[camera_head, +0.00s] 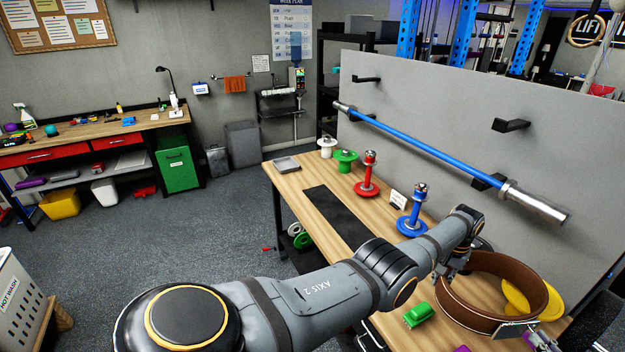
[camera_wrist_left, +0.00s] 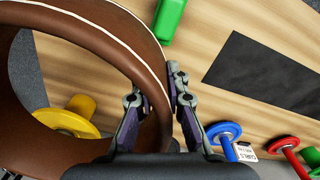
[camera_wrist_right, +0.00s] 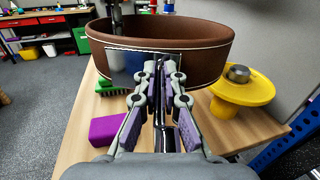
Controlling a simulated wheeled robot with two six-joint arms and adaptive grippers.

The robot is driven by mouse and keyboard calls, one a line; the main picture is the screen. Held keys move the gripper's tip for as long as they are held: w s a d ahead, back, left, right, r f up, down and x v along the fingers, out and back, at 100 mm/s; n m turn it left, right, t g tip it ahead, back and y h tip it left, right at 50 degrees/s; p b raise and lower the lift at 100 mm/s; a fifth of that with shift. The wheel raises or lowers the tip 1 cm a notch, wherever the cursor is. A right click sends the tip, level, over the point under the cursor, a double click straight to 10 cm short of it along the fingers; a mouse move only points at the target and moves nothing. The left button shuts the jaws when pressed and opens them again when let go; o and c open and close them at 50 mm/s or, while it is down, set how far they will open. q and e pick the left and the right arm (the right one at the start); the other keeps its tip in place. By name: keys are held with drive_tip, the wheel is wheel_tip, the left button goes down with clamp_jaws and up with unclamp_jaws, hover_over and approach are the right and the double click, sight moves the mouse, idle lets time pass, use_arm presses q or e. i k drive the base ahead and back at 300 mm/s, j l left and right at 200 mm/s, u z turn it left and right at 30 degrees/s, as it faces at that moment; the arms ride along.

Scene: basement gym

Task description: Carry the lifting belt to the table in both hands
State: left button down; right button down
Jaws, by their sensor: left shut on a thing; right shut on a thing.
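The brown leather lifting belt (camera_head: 507,275) is closed in a wide loop over the near right end of the wooden table (camera_head: 290,182). My left gripper (camera_head: 452,264) is shut on the loop's edge at its far left side; the left wrist view shows the belt (camera_wrist_left: 120,45) wall between its fingers (camera_wrist_left: 176,90). My right gripper (camera_wrist_right: 166,68) is shut on the belt's near side, at the metal buckle part, in the right wrist view. The belt (camera_wrist_right: 190,48) looks upright on edge. Whether its underside touches the tabletop is hidden.
A green block (camera_head: 418,314), a purple block (camera_wrist_right: 108,130) and a yellow plate on a stand (camera_head: 524,296) are close to the belt. Blue (camera_head: 415,215), red (camera_head: 368,178) and green (camera_head: 345,160) stands line the back. A dark mat (camera_head: 335,215) lies on the tabletop.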

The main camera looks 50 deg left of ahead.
sight(361, 233)
drive_tip(key=j+u, duration=0.2)
drive_tip(key=u, duration=0.2)
drive_tip(key=j+u, duration=0.2)
drive_tip(key=u, duration=0.15)
drive_tip(key=i+j, duration=0.1)
drive_tip(key=i, duration=0.2)
drive_tip(key=i+j+u, duration=0.1)
drive_tip(key=i, duration=0.25)
